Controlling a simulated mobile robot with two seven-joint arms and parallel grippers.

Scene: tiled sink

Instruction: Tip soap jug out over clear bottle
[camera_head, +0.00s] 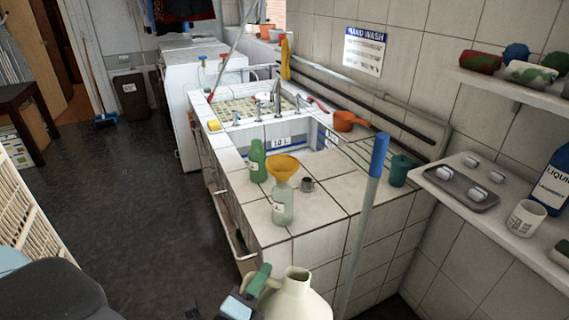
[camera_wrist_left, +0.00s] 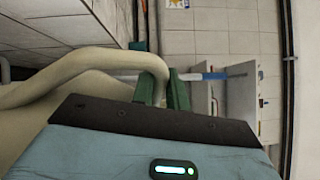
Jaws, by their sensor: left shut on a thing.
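The soap jug (camera_head: 300,300) is cream, with an open mouth facing up. It is at the bottom middle of the head view, in front of the counter, its base out of view. My left gripper (camera_head: 259,281), with green fingers, is shut on its handle. The left wrist view shows the fingers (camera_wrist_left: 164,88) around the cream handle (camera_wrist_left: 90,66). The clear bottle (camera_head: 282,207) stands upright on the tiled counter, beyond and apart from the jug. A yellow funnel (camera_head: 284,166) sits in its neck. My right gripper is out of view.
A green bottle (camera_head: 257,160) stands left of the funnel, and a small grey cup (camera_head: 307,185) right of it. A blue-topped pole (camera_head: 378,160) rises in front of the counter at right. A shelf (camera_head: 490,212) holds a tray and mug. The near counter (camera_head: 325,215) has bare tiles.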

